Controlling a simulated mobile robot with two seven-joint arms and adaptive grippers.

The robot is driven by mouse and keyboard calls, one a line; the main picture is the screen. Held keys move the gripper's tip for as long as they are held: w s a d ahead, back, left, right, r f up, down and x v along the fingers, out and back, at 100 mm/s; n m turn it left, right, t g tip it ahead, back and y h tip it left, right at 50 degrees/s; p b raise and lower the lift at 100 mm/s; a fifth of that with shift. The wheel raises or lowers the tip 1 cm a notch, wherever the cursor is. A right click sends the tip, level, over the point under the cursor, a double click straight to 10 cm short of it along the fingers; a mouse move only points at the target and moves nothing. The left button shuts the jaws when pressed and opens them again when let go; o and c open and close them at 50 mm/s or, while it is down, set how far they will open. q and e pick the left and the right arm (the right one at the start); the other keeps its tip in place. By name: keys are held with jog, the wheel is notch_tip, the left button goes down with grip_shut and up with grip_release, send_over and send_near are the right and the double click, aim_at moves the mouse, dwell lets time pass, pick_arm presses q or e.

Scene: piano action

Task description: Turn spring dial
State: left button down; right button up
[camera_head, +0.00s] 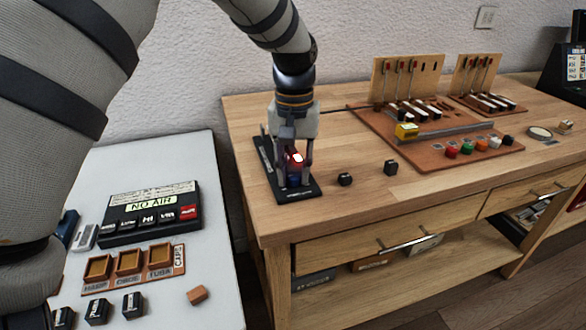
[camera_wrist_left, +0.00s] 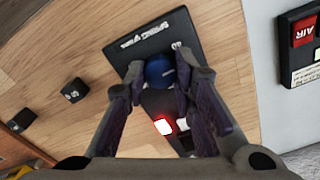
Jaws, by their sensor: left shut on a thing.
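The spring dial is a black plate (camera_head: 301,195) near the left end of the wooden bench, with a blue knob (camera_head: 293,181) on it. In the left wrist view, the plate (camera_wrist_left: 152,42) carries white lettering that reads partly as SPRING, and the blue knob (camera_wrist_left: 160,70) sits below it. My left gripper (camera_head: 293,175) points down over the plate. Its fingers (camera_wrist_left: 160,88) are shut around the blue knob, one on each side, and hide part of it. A red and white lit spot (camera_wrist_left: 163,126) shows between the fingers. My right gripper is not in view.
Two small black blocks (camera_head: 345,179) (camera_head: 390,167) lie right of the plate. A brown board (camera_head: 440,155) with levers, a yellow block (camera_head: 406,131) and coloured knobs stands further right. A white table (camera_head: 215,250) at left holds a NO AIR panel (camera_head: 150,222).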

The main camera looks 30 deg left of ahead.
aim_at(294, 175)
pick_arm(q)
jog(key=c, duration=1.3)
grip_release()
notch_tip(294, 175, up, 12)
jog(key=shift+r, duration=0.1)
